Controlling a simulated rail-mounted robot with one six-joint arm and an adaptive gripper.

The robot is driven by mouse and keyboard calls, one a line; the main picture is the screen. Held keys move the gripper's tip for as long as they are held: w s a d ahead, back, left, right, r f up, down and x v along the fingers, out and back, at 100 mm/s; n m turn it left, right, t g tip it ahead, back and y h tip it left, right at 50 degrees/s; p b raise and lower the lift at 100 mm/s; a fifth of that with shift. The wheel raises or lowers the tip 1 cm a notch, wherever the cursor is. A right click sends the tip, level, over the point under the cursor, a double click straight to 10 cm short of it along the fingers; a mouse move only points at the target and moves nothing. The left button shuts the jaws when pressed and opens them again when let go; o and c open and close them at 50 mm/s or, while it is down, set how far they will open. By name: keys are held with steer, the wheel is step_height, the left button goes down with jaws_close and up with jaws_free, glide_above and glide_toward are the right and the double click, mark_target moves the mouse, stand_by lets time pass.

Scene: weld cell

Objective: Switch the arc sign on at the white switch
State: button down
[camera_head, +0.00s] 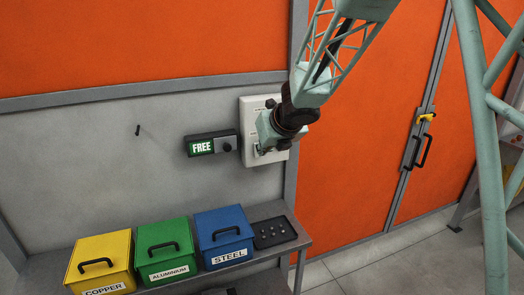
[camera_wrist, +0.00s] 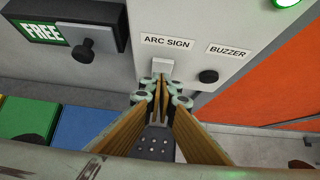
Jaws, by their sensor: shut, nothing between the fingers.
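The white switch (camera_wrist: 163,67) sits on the pale panel under the "ARC SIGN" label (camera_wrist: 167,42). My gripper (camera_wrist: 162,90) is shut and empty, with its fingertips just below the switch or at its lower edge in the wrist view; I cannot tell whether they touch it. The switch's position, on or off, is not clear.
A black "BUZZER" knob (camera_wrist: 208,76) is right of the switch. A "FREE" sign box (camera_head: 211,144) with a knob is left of the panel. Yellow (camera_head: 100,262), green (camera_head: 167,246) and blue (camera_head: 224,234) boxes stand on the bench below. Orange doors (camera_head: 375,110) are at right.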

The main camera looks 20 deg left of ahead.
steer(key=s+d+f+p+v, duration=0.1)
steer(key=p+v, duration=0.1)
steer(key=v, duration=1)
steer(key=shift+p, duration=0.4)
steer(key=shift+s+r, duration=0.1)
steer(key=shift+s+d+f, duration=0.15)
steer(key=shift+f, duration=0.6)
steer(key=shift+f, duration=0.1)
steer(key=w+a+r+b+x, duration=0.1)
steer(key=b+x, duration=0.1)
steer(key=x, duration=1.1)
steer(key=shift+r, duration=0.3)
